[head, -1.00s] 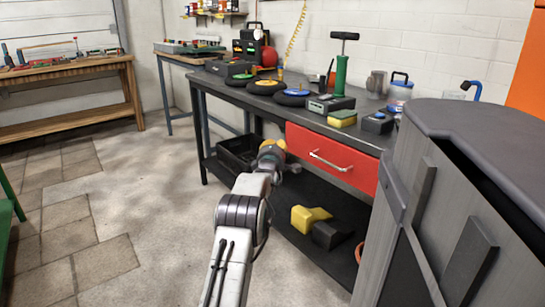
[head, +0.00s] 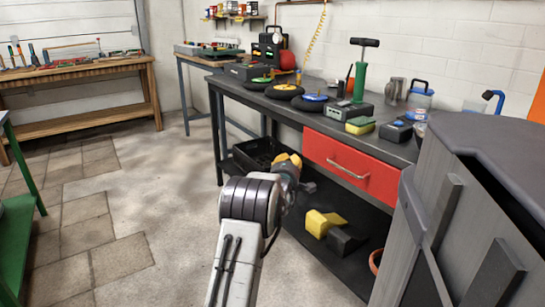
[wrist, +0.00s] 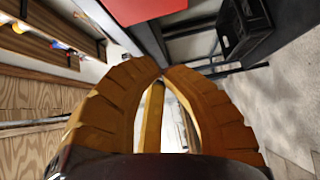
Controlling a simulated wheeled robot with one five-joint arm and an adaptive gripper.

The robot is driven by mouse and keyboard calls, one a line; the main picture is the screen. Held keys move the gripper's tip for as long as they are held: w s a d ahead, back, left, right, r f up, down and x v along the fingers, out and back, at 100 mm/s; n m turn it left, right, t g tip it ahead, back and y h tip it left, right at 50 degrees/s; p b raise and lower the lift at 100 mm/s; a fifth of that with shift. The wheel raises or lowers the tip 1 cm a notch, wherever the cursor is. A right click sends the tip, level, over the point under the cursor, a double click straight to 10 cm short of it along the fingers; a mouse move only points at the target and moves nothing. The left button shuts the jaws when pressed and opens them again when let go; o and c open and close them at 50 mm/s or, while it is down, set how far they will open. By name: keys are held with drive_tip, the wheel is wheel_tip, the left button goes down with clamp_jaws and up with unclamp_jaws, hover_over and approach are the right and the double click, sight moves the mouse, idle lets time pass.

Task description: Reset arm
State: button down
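My arm reaches forward from the bottom centre of the head view. My gripper (head: 290,160) is at its far end, small and yellow, in front of the workbench and left of its red drawer (head: 350,165). In the wrist view my gripper (wrist: 162,71) shows two curved yellow fingers with their tips together. Nothing is seen held between them. The red drawer also shows at the top of the wrist view (wrist: 143,8).
The dark workbench (head: 237,88) carries several tools. Its lower shelf holds a black crate (head: 255,152) and a yellow and black object (head: 325,222). A grey cabinet (head: 455,225) stands close at right, a green frame (head: 20,240) at left. The floor (head: 150,215) between is open.

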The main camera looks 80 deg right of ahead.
drive_tip(key=shift+a, duration=0.1)
idle(0.3)
